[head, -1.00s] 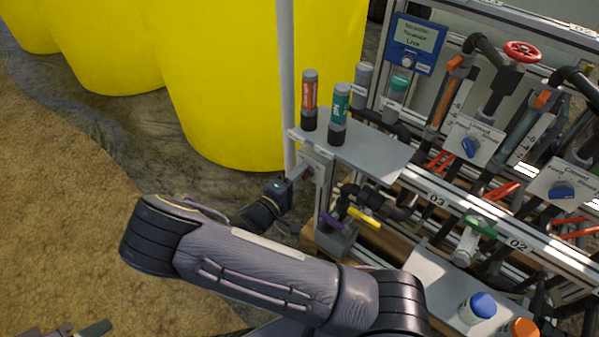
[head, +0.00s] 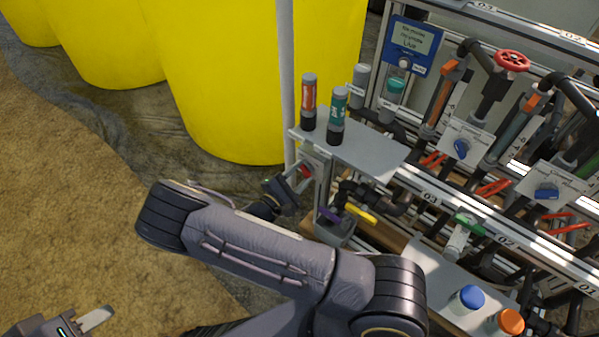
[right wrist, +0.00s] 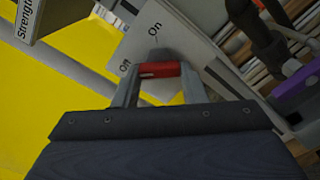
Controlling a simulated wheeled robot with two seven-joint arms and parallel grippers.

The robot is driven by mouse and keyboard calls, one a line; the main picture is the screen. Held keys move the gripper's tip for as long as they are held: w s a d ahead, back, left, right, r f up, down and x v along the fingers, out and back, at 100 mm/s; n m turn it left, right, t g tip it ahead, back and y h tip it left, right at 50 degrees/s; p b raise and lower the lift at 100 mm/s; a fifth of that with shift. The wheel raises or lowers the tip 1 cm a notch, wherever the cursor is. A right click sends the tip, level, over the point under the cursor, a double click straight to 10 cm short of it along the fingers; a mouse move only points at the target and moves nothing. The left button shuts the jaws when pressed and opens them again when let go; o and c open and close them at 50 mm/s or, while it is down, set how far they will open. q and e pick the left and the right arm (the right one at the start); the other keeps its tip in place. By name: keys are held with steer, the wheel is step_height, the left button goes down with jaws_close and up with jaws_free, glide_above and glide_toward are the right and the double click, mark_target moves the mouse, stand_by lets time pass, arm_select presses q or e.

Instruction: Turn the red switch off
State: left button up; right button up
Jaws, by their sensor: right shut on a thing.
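The red switch (right wrist: 159,70) is in the right wrist view, on a grey plate (right wrist: 180,35) marked "On" above it and "Off" to its upper left. Its red handle lies crosswise between the two fingers of my right gripper (right wrist: 157,82), which is shut on it. I cannot tell for certain which mark the handle points to. In the head view the red switch (head: 305,171) shows small on the end of the skid, with my right gripper (head: 298,178) at it. My left gripper (head: 98,319) is at the bottom left, away from the skid; its opening is unclear.
Two upright cylinders, red-labelled (head: 309,101) and teal-labelled (head: 338,115), stand on a grey shelf (head: 372,153) above the switch. A yellow lever (head: 361,213) and a purple lever (head: 329,215) are to its right. A white post (head: 287,80) and yellow tanks (head: 225,80) stand behind.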

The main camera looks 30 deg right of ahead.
steer(key=shift+n, duration=0.4)
steer(key=o, duration=1)
steer(key=p+v, duration=0.1)
steer(key=v, duration=0.7)
steer(key=shift+s+d, duration=0.1)
